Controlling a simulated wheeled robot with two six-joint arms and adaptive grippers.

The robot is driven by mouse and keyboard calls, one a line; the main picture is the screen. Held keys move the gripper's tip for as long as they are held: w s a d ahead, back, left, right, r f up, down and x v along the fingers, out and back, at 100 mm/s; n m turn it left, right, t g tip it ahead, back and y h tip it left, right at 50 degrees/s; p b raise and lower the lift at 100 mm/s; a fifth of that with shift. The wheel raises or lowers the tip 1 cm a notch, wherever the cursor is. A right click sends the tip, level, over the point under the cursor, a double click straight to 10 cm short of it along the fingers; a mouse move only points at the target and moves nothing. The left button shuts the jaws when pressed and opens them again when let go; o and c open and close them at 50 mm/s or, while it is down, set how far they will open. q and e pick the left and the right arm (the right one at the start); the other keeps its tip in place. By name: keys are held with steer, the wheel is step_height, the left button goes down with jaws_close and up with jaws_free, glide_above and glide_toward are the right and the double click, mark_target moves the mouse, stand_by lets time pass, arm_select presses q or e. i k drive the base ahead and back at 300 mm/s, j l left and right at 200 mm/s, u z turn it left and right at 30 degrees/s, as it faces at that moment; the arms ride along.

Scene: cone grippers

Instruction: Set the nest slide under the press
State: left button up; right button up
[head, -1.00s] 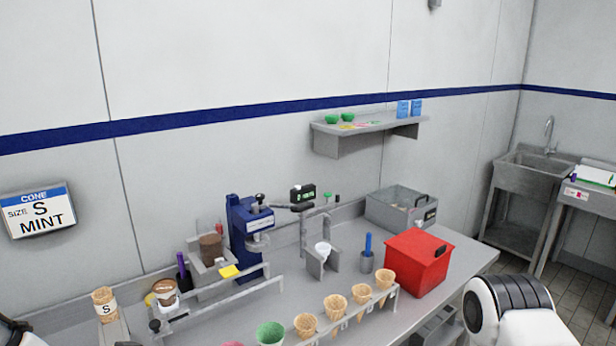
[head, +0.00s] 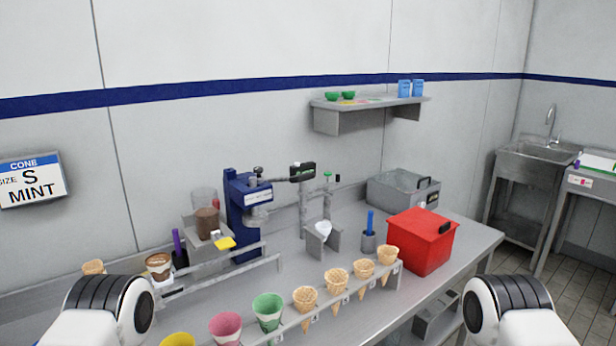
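The blue press (head: 240,215) stands against the back wall, left of the middle of the counter. Metal rails (head: 262,268) run in front of it and out to the left. The nest slide (head: 170,293) appears to be at the left end of these rails, clear of the press, with a brown-and-white cup (head: 159,266) at it. My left arm hides its near-left side. Only rounded white-and-black parts of my two arms show, at the lower left and lower right. Neither gripper is in view.
A rack (head: 345,293) of waffle and coloured cones runs along the front. A small stand (head: 318,240) holds a white cone right of the press. A red box (head: 421,240) and a grey bin (head: 400,190) stand to the right. A wall sign (head: 32,180) reads S MINT.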

mark_target(166, 290)
steer(key=u, duration=0.9)
steer(key=k+l+z, duration=0.1)
steer(key=l+z, duration=0.6)
